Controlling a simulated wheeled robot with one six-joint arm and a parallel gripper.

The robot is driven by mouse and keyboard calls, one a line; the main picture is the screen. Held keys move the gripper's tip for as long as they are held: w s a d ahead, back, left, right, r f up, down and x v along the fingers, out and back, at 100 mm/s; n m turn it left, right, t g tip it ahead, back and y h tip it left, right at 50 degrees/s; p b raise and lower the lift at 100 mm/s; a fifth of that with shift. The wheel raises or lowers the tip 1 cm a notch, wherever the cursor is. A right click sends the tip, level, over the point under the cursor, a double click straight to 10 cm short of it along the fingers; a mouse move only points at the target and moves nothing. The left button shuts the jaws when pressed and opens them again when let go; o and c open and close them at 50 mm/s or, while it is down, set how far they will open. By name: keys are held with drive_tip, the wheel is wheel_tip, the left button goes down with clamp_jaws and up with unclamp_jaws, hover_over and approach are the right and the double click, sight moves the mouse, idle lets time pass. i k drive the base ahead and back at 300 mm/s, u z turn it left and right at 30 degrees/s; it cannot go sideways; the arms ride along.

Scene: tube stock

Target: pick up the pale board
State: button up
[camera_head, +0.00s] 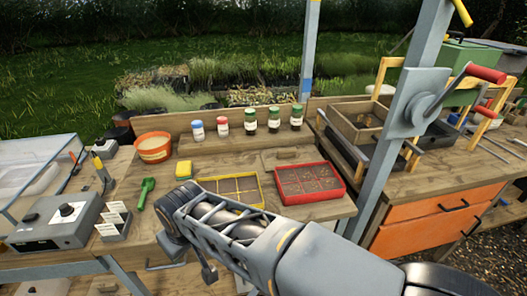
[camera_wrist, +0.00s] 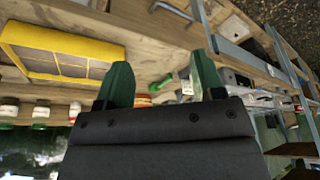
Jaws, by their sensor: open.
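A pale wooden board (camera_head: 290,156) seems to lie flat on the bench, with the red tray (camera_head: 310,183) on it; its outline is hard to tell from the bench top. I cannot make out the board for certain in the wrist view. My gripper (camera_wrist: 163,78) shows two green fingers in the wrist view, apart and with nothing between them. In the head view my arm hides the gripper, and its wrist is over the front of the bench, left of the red tray.
A yellow tray (camera_head: 231,189) sits beside the red tray and also shows in the wrist view (camera_wrist: 60,50). Several jars (camera_head: 249,121) stand behind. A green scoop (camera_head: 146,192), terracotta pot (camera_head: 153,147) and grey box (camera_head: 56,221) are left. A grey post (camera_head: 389,150) rises at right.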

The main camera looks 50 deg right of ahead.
sight(271, 159)
drive_tip(key=z, duration=1.75)
drive_tip(key=k, duration=1.1)
drive_tip(key=z, duration=0.85)
drive_tip(key=i, duration=0.9)
drive_tip(key=u, duration=0.5)
drive_tip(key=i, duration=0.8)
drive_tip(key=u, duration=0.75)
